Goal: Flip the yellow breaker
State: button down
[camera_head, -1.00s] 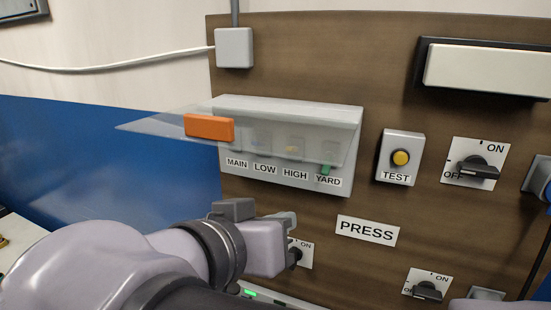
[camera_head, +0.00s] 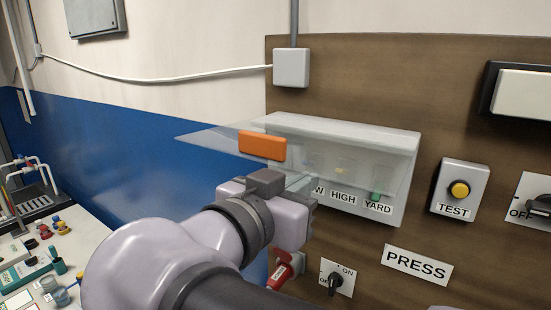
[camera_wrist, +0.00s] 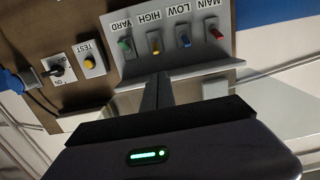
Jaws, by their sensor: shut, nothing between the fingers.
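The yellow breaker (camera_wrist: 155,43) sits above the HIGH label in the white breaker box (camera_head: 408,215). In the head view the yellow breaker (camera_head: 342,171) shows faintly through the clear lid (camera_head: 215,140), which is raised and sticks out with its orange handle (camera_head: 262,146). My gripper (camera_head: 304,183) is shut and empty, below the lid and in front of the box's left part, hiding MAIN and part of LOW. In the wrist view, which is upside down, my shut fingers (camera_wrist: 158,82) point toward the box close to the yellow breaker; contact cannot be told.
Beside the yellow one are blue (camera_wrist: 184,40), red (camera_wrist: 215,33) and green (camera_wrist: 124,45) breakers. A TEST button (camera_head: 459,190) is right of the box. A rotary switch (camera_head: 335,281) and red plug (camera_head: 286,270) are below. A cluttered bench (camera_head: 75,235) stands left.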

jog(key=p+x, duration=0.2)
jog(key=x, duration=1)
jog(key=shift+w+d+p, duration=0.2)
jog(key=shift+p, duration=0.2)
